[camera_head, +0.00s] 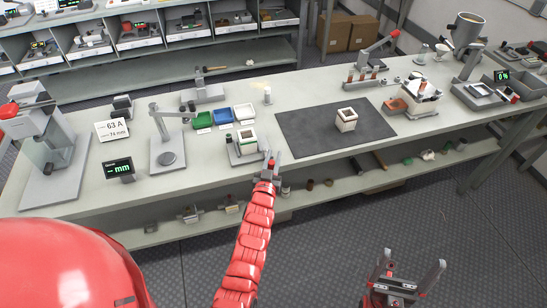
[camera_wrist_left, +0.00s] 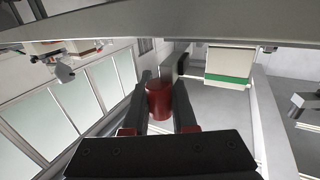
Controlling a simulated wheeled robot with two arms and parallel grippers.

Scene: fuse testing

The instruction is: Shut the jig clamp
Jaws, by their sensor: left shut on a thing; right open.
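The jig (camera_head: 243,155) is a grey fixture near the front edge of the bench, holding a white block with a green stripe (camera_head: 245,137). That block also shows in the left wrist view (camera_wrist_left: 229,66). My left gripper (camera_head: 269,160) is at the jig's right side. In the left wrist view its fingers (camera_wrist_left: 160,105) are shut around the red grip of the clamp handle (camera_wrist_left: 160,98). A dark grey link (camera_wrist_left: 180,66) shows just beyond the grip. My right gripper (camera_head: 405,277) is open and empty, in front of the bench.
Green, blue and white bins (camera_head: 222,115) stand behind the jig. A dark mat (camera_head: 300,130) with a pale block (camera_head: 346,119) lies to the right. A lower shelf (camera_head: 330,190) holds loose parts.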

